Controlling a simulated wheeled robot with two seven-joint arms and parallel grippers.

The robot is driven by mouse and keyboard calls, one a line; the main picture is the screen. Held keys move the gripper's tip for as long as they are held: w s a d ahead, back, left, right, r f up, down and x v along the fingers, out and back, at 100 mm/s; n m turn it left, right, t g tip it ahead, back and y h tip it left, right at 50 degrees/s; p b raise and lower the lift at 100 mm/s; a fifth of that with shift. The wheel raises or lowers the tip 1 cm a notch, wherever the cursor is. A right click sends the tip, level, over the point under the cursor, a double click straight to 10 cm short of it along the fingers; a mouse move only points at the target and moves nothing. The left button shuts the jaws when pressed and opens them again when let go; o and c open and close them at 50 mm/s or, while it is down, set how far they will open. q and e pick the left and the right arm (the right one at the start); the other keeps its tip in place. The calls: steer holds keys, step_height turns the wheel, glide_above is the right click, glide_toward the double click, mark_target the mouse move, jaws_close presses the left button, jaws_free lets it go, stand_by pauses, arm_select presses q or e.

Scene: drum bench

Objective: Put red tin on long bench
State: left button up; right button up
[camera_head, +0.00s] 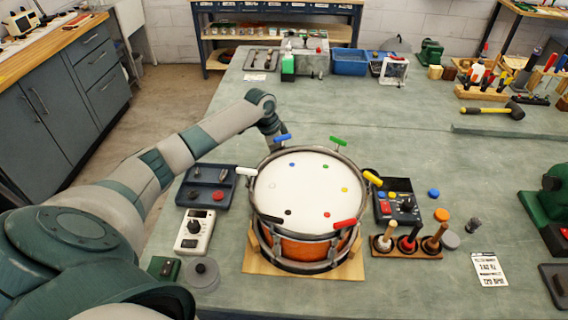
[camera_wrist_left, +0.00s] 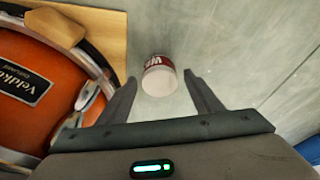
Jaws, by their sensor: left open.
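The red tin (camera_wrist_left: 158,64) shows in the left wrist view, with a pale end towards the camera and white lettering on its red side. It lies between the open fingers of my left gripper (camera_wrist_left: 160,82), nearer the left finger, with a visible gap to the right finger. Grey-green bench surface lies behind it. In the head view my left arm reaches behind the drum, where its fingers and the tin are hidden. The long grey-green bench (camera_head: 400,200) fills most of the head view. My right gripper is not in view.
An orange drum (camera_head: 304,195) on a wooden base stands close beside my left gripper; it also shows in the wrist view (camera_wrist_left: 40,75). A mallet rack (camera_head: 405,250), control boxes and a tray (camera_head: 208,180) surround it.

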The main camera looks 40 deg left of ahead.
arm_select(q)
steer(key=b+v, duration=0.2)
steer(key=v, duration=0.9)
